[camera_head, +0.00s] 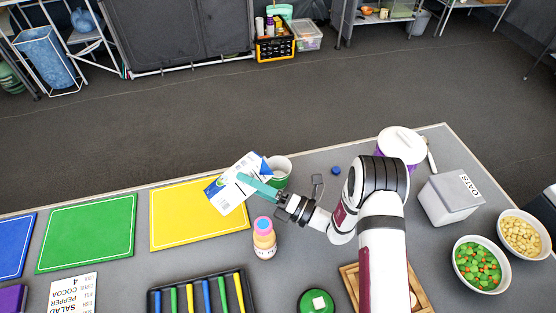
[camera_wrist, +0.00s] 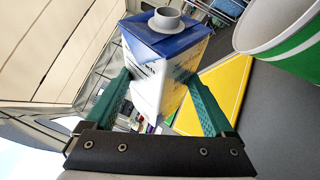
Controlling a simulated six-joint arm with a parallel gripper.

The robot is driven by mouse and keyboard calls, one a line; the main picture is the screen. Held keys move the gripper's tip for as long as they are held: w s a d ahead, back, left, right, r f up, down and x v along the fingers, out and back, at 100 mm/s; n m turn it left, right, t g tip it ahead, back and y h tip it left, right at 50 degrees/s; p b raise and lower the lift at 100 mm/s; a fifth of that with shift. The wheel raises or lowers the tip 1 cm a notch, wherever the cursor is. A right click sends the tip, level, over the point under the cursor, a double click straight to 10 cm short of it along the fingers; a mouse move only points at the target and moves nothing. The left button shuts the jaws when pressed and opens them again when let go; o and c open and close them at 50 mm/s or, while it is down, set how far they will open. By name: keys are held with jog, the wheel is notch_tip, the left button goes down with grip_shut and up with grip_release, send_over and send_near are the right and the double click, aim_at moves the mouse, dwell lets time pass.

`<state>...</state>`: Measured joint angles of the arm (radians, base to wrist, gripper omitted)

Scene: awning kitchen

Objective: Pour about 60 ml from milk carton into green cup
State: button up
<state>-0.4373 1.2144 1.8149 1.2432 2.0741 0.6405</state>
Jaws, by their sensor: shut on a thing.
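The milk carton (camera_head: 233,186), white with a blue top and blue print, is held by my gripper (camera_head: 258,187) above the table. It leans in the head view, with its blue end toward the green cup. In the wrist view the carton (camera_wrist: 160,75) sits between the teal fingers of my gripper (camera_wrist: 157,98), its grey spout facing the camera. The green cup (camera_head: 281,171), white with a green band, stands just behind the gripper. The cup (camera_wrist: 290,38) also shows at the top right of the wrist view. I see no milk stream, and the cup's inside is mostly hidden.
A yellow mat (camera_head: 185,220) lies left of the cup. A bottle with a pink and blue cap (camera_head: 264,240) stands close in front of my gripper. A blue cap (camera_head: 336,170) lies right of the cup. A purple and white tub (camera_head: 402,147) stands farther right.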

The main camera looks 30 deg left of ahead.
jog(key=shift+f+n+h, duration=0.25)
jog(key=shift+n+h, duration=0.15)
jog(key=shift+n, duration=0.4)
jog(key=n, duration=0.1)
jog(key=w+r+n+h, duration=0.1)
jog(key=n, duration=0.1)
jog(key=r+n+h+p, duration=0.1)
jog(key=shift+w+d+r+n, duration=0.15)
jog(key=shift+w+r+n, duration=0.1)
jog(key=shift+w+n, duration=0.1)
jog(key=shift+s+f+n+t+h, duration=0.2)
jog(key=shift+n+t+h, duration=0.1)
jog(key=shift+n+h, duration=0.5)
jog(key=shift+s+a+f+n+t+h+p, duration=0.1)
jog(key=shift+a+f+n+t+h+p, duration=0.1)
jog(key=shift+f+n, duration=0.2)
jog(key=shift+s+a+f+n+t+h+p, duration=0.1)
jog(key=shift+f+n+t, duration=0.15)
jog(key=shift+f, duration=0.1)
jog(key=shift+s+n+h, duration=0.1)
jog(key=shift+n+h, duration=0.2)
jog(key=shift+n, duration=0.3)
jog(key=shift+a+r+n+t+h+p, duration=0.1)
jog(key=shift+r+n+t+h+p, duration=0.35)
jog(key=shift+r+n+t, duration=0.25)
jog(key=shift+f, duration=0.1)
